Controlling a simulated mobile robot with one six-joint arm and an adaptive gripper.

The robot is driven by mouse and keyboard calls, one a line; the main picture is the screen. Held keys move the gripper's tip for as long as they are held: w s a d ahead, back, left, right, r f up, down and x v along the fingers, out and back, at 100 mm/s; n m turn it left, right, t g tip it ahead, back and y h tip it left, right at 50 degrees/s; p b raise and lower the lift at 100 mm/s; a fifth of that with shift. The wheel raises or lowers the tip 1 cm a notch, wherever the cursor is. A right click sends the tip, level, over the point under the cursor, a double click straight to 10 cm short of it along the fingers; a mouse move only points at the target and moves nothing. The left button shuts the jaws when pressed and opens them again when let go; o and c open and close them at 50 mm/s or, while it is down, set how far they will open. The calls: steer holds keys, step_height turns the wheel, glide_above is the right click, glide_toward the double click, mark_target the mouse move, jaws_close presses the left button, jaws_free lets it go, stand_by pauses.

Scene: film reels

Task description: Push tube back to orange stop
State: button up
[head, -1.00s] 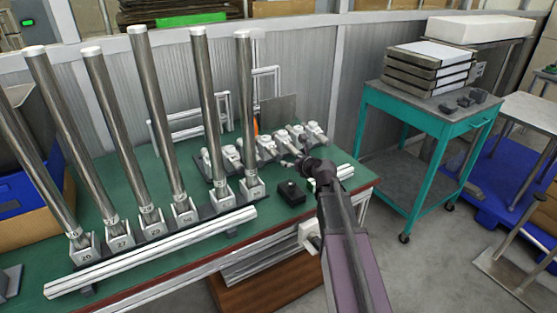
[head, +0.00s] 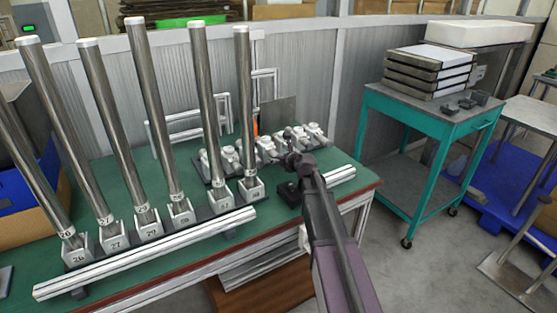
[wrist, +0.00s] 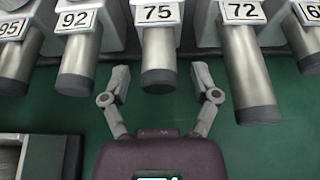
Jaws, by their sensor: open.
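In the wrist view, several metal tubes with dark end caps lie in a row of numbered holders. The tube under label 75 (wrist: 158,70) has its end between my open fingers, with a gap visible on both sides. The tube under label 72 (wrist: 250,80), right of my fingers, sticks out furthest. The tube under label 92 (wrist: 78,62) is to the left. My gripper (wrist: 162,74) is open and empty; in the head view my gripper (head: 290,160) is at the front of the small tube row (head: 265,150). An orange piece (head: 255,128) shows behind that row, mostly hidden.
Tall upright metal tubes (head: 160,110) in numbered bases stand left of my arm on the green table (head: 120,190). A pale rail (head: 150,255) lies along its front. A black block (head: 290,193) sits just below my gripper. A teal cart (head: 420,125) stands right.

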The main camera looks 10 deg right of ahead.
mark_target(268, 149)
jaws_close()
steer(key=shift+w+a, duration=0.3)
steer(key=shift+w, duration=0.7)
steer(key=shift+w+a, duration=0.3)
steer(key=shift+w, duration=0.65)
jaws_free()
steer(key=shift+s, duration=0.15)
